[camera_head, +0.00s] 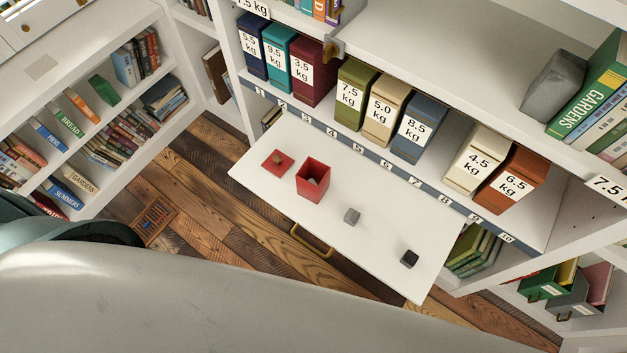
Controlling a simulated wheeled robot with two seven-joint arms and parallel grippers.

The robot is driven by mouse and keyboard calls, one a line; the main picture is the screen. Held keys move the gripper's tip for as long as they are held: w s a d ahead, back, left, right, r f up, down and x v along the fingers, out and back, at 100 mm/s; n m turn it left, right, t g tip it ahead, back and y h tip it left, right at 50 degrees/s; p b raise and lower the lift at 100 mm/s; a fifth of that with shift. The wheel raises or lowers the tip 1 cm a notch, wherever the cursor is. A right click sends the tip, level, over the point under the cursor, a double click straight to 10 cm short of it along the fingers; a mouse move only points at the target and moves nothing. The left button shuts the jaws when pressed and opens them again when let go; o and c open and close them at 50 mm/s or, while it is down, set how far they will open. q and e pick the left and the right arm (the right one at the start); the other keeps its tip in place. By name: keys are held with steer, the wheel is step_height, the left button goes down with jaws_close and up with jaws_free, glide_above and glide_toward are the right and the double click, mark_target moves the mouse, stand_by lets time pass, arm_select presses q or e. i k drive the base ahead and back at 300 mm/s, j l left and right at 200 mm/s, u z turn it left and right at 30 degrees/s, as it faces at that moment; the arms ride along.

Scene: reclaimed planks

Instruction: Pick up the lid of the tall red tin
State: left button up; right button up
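The tall red tin (313,182) stands open on the white pull-out board, left of its middle. Something greyish shows inside it, too small to name. Its red square lid (278,163) lies flat on the board, just left of the tin and apart from it, with a small dark knob on top. Neither of my grippers is in view, so nothing shows touching the lid or the tin.
Several labelled tins, such as the olive one (355,95), stand on the numbered shelf behind. A bookcase (85,120) is at left.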

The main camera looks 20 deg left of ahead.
mark_target(277, 163)
steer(key=u, duration=0.8)
